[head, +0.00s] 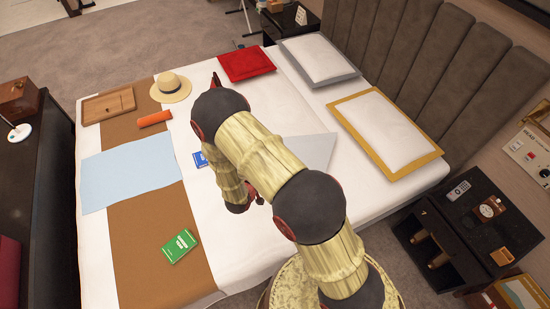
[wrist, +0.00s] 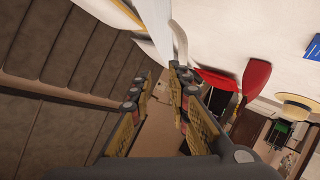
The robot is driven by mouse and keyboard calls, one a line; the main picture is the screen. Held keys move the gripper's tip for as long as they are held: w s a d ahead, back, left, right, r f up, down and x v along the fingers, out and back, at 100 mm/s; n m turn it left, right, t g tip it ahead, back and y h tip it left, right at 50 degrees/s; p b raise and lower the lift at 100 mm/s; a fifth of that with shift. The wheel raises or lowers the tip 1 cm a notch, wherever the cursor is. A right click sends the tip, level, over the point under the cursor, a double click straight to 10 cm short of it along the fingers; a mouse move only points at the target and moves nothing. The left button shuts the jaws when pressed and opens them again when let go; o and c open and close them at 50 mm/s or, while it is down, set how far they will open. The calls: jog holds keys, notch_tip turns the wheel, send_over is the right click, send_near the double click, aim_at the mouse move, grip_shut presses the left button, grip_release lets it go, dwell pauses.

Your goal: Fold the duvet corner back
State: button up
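The white duvet (head: 240,255) covers the bed. A pale grey-white flap (head: 317,150), seemingly the duvet corner, shows right of my arm, below the pillows; I cannot tell whether it lies flat. In the head view my arm hides my gripper. In the wrist view my gripper (wrist: 164,72) has its two fingers apart, with a gap between them and nothing clearly held. A pale strip (wrist: 180,42) comes down close to the right fingertip; I cannot tell whether it touches.
A yellow-edged pillow (head: 385,130), a grey-edged pillow (head: 318,60) and a red cushion (head: 245,63) lie near the headboard (head: 440,60). A straw hat (head: 170,87), orange roll (head: 155,119), light blue cloth (head: 130,172) and green book (head: 179,246) lie farther left.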

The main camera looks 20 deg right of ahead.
jog(key=v, duration=0.6)
jog(key=shift+s, duration=0.15)
jog(key=shift+a, duration=0.15)
